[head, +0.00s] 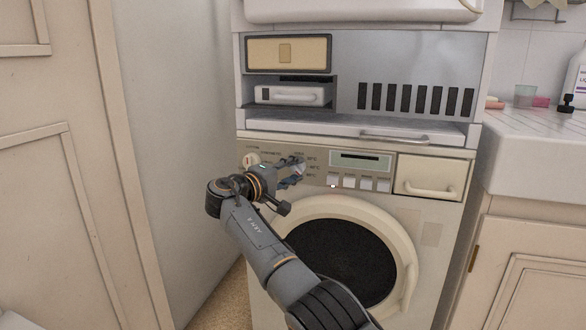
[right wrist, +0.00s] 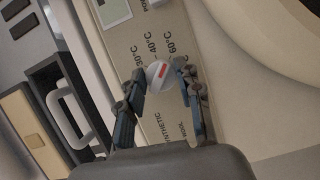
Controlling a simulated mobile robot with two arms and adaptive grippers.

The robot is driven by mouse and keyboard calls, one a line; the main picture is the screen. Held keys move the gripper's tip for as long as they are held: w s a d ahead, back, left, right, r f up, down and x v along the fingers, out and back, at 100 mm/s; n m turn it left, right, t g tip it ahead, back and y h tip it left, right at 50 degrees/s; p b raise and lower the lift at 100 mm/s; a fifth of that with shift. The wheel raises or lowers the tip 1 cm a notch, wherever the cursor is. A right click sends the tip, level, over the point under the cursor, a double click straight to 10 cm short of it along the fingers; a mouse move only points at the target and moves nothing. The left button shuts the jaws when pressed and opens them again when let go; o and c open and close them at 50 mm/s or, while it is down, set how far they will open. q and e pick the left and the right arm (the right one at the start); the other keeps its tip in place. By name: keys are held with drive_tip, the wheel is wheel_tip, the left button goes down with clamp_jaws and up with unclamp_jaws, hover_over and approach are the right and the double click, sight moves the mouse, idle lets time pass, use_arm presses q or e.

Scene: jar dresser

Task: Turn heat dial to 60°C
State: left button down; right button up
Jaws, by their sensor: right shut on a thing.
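The heat dial (right wrist: 157,75) is a small round white knob with a red mark, on the washing machine's beige panel. Labels for 30°C, 40°C and 60°C are printed around it. In the right wrist view the red mark slants up and right, toward the side of the 60°C label (right wrist: 178,45); its exact setting is hard to tell. My right gripper (right wrist: 157,88) has one finger on each side of the dial and is shut on it. In the head view my right gripper (head: 291,172) is at the panel and partly covers the dial. My left gripper is not in view.
The washing machine's round door (head: 345,262) lies below the panel. Another pale dial (head: 251,159) is left of my gripper. White buttons (head: 358,183) and a drawer (head: 430,178) are to the right. A handled drawer (head: 395,135) sits above.

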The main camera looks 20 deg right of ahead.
idle(0.5)
drive_tip(key=o, duration=1.2)
drive_tip(key=shift+c, duration=0.2)
drive_tip(key=v, duration=1.2)
drive_tip(key=shift+f, duration=0.1)
